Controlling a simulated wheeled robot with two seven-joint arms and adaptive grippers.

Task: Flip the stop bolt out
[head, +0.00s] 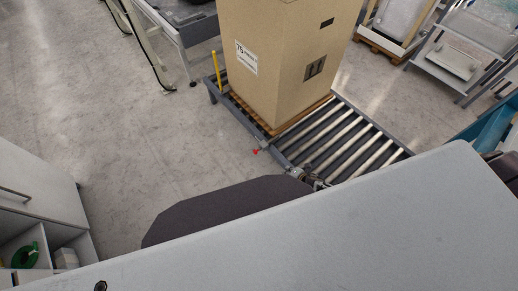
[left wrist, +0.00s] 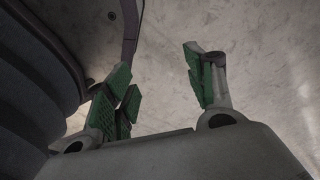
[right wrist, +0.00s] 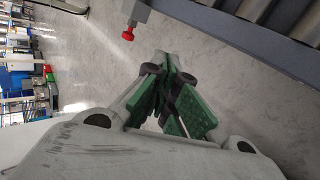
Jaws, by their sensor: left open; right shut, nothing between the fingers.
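The stop bolt shows as a small red knob (head: 256,151) at the side of the roller conveyor, near the box's lower corner. In the right wrist view the red knob (right wrist: 128,34) sits on a grey bracket at the top, ahead and left of the fingertips. My right gripper (right wrist: 166,66) is shut and empty, apart from the knob. In the head view, my right gripper (head: 301,174) is small beside the conveyor, right of and below the knob. My left gripper (left wrist: 158,70) is open and empty above bare floor. It is hidden in the head view.
A tall cardboard box (head: 281,55) stands on a pallet on the roller conveyor (head: 345,140). A yellow post (head: 216,72) rises at the conveyor's far left corner. A white cabinet (head: 40,185) stands at left. The floor (head: 150,130) between cabinet and conveyor is clear.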

